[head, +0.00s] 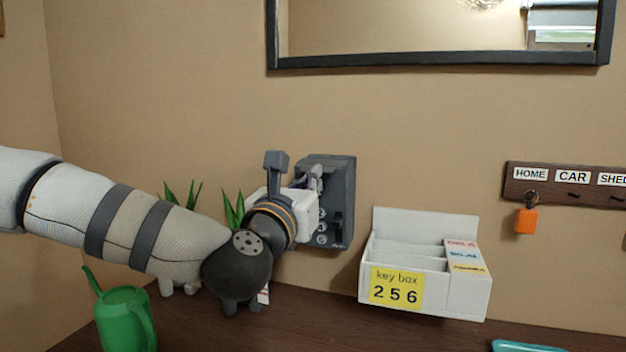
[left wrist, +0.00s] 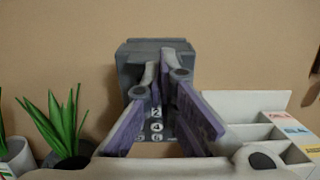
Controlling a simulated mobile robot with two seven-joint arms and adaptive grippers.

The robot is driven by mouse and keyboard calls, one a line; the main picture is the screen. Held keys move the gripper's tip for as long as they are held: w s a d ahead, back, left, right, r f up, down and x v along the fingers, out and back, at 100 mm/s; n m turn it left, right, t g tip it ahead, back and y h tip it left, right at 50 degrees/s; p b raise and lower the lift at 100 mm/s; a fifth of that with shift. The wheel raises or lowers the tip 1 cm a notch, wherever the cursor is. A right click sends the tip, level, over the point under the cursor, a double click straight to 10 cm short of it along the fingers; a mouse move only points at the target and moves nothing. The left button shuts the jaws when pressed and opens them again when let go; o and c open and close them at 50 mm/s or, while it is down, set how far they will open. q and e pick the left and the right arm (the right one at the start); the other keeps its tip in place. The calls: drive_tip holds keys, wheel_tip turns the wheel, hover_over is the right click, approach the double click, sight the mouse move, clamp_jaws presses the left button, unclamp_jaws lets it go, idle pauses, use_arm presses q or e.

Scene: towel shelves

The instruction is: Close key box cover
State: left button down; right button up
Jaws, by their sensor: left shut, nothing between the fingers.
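The grey key box (head: 343,180) is mounted on the wall, just beyond my left gripper (head: 316,178). Its round number buttons show, so the cover is not over them; I cannot make out the cover itself. In the left wrist view the key box (left wrist: 135,75) is straight ahead, partly hidden behind my left gripper (left wrist: 160,68). The gripper is shut and empty, its fingertips in front of the upper part of the box; whether they touch it I cannot tell. Numbered buttons show between the fingers. My right gripper is not in view.
A white organizer (head: 460,296) with a yellow "key box 256" note (head: 396,288) stands to the right on the dark table. A green watering can (head: 126,318) and potted plants (head: 233,211) are at left. A key rack (head: 553,190) with an orange tag (head: 525,222) hangs right.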

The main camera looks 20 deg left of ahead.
use_arm(q)
drive_tip(key=shift+w, duration=0.6)
drive_tip(key=w+r, duration=0.2)
drive_tip(key=shift+w+r, duration=0.15)
drive_tip(key=shift+w, duration=0.25)
